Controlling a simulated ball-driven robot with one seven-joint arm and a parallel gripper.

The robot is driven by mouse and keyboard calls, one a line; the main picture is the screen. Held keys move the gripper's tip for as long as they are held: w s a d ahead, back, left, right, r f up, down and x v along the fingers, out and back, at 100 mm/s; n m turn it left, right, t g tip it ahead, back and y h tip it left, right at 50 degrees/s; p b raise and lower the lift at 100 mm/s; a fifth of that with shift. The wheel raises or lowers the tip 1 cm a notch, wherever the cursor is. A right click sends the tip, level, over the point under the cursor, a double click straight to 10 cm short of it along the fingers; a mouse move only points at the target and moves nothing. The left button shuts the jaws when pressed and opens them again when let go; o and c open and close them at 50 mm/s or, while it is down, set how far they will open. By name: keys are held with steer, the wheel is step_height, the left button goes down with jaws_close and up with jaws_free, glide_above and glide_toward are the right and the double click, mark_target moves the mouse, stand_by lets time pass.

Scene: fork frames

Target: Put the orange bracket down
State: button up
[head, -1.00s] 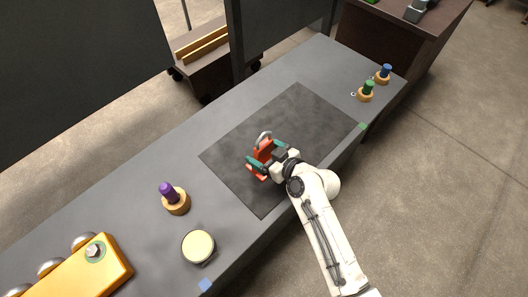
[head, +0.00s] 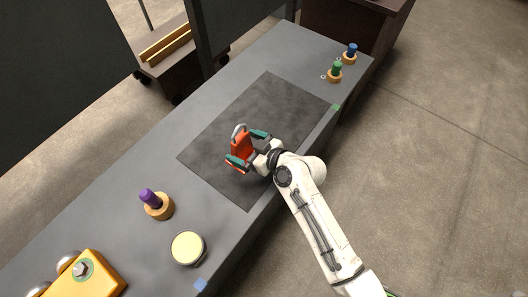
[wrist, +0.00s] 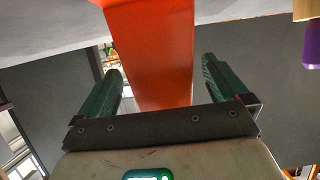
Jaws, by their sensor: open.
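The orange bracket (head: 242,146) stands upright on the dark mat (head: 285,105), with a grey curved piece at its top. In the wrist view its broad orange face (wrist: 155,55) fills the middle. My gripper (head: 248,149) is open, its two teal fingers spread on either side of the bracket. The wrist view shows a gap between the bracket and each finger of my gripper (wrist: 162,85). The bracket's base is partly hidden by the near finger.
On the bench (head: 110,180), a purple-topped peg (head: 151,200) and a round cream-topped tin (head: 188,247) stand at lower left. A yellow block (head: 85,272) is at the corner. Green (head: 336,71) and blue (head: 350,52) pegs stand at the far end. The mat around the bracket is clear.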

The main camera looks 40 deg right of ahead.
steer(key=b+v, duration=0.1)
steer(key=v, duration=0.9)
steer(key=s+f+g, duration=0.5)
steer(key=s+g, duration=0.1)
steer(key=s, duration=0.3)
steer(key=s+d+m+g+h, duration=0.4)
steer(key=s+g, duration=0.2)
steer(key=s, duration=0.4)
steer(key=shift+s+d+r, duration=0.2)
steer(key=shift+d+r, duration=0.1)
